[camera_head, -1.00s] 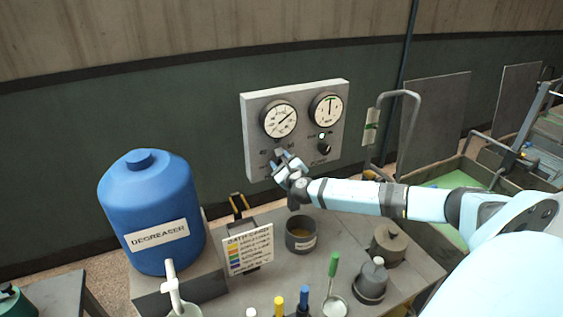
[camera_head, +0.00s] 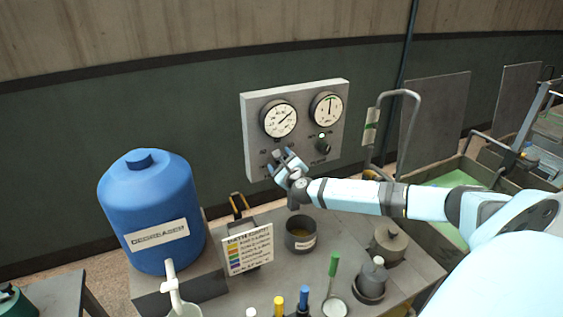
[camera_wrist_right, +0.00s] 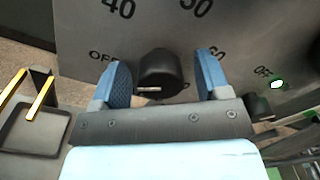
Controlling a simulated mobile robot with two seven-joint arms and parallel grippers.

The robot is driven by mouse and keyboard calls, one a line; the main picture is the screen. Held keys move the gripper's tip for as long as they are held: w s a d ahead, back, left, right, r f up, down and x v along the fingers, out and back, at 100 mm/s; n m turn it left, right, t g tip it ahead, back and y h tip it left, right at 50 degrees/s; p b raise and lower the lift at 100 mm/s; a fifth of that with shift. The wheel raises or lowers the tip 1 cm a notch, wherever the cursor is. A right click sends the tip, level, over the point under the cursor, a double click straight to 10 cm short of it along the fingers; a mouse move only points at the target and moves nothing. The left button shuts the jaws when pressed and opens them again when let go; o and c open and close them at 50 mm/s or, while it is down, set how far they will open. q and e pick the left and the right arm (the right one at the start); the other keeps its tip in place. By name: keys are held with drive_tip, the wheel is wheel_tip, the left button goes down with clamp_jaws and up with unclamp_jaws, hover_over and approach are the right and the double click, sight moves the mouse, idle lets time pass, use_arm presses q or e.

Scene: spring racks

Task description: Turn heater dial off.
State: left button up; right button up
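The heater dial (camera_wrist_right: 158,70) is a black knob on the grey control panel (camera_head: 250,120), with the marks OFF, 40, 50 and 60 around it in the right wrist view. A short pale line shows on the knob's near edge. My right gripper (camera_head: 281,160) is at the lower left of the panel and largely hides the dial in the head view. In the right wrist view its two blue fingers (camera_wrist_right: 163,82) are spread on either side of the knob, with a gap on each side. My left gripper is in neither view.
Two gauges (camera_head: 280,119) and a pump knob (camera_head: 323,146) are on the same panel. A small lit green lamp (camera_wrist_right: 277,84) is to the right. Below stand a grey cup (camera_head: 300,243), a label card (camera_head: 248,250) and a blue degreaser tank (camera_head: 150,200).

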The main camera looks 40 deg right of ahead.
drive_tip(key=b+v, duration=0.2)
drive_tip(key=v, duration=1.2)
drive_tip(key=shift+b, duration=0.35)
